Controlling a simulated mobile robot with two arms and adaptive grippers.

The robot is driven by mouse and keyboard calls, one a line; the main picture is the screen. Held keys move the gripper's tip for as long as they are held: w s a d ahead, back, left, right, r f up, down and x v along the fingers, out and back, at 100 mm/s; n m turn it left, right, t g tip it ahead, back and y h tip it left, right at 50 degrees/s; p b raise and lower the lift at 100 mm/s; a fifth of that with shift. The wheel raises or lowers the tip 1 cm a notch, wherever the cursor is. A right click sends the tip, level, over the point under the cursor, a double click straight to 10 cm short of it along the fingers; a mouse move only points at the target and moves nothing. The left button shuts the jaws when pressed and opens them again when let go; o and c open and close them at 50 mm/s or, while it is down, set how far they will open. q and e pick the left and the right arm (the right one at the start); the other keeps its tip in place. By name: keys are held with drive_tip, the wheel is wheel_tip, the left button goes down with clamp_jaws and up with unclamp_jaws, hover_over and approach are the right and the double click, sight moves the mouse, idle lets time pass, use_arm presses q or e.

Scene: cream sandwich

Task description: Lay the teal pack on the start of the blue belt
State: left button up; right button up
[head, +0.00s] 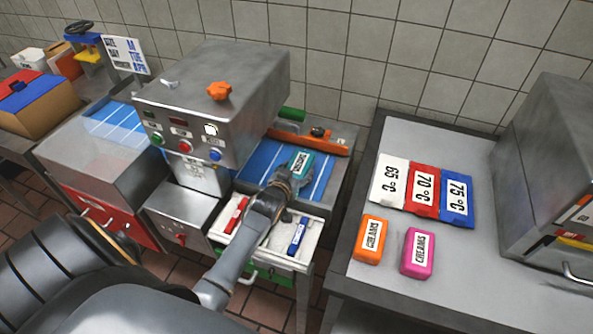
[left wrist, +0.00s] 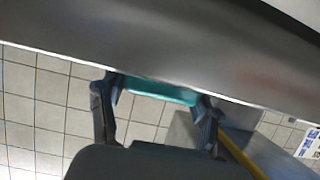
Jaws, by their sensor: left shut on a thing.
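The teal pack (head: 301,163) with a white label is at the fingers of my left gripper (head: 287,180) in the head view. My left gripper is shut on it. The teal pack (left wrist: 160,90) also shows between the two fingers of my left gripper (left wrist: 158,105) in the left wrist view. In the head view the pack appears over the right part of the blue belt (head: 262,158); I cannot tell whether it touches the belt. My right gripper is not in view.
A grey machine (head: 200,95) with buttons and an orange knob stands over the belt. An open drawer (head: 285,247) holds red and blue pieces. On the right table (head: 400,285) lie orange (head: 369,239) and pink (head: 417,252) packs and temperature cards (head: 423,190).

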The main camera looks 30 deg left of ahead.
use_arm(q)
drive_tip(key=o, duration=1.2)
drive_tip(key=shift+f, duration=0.15)
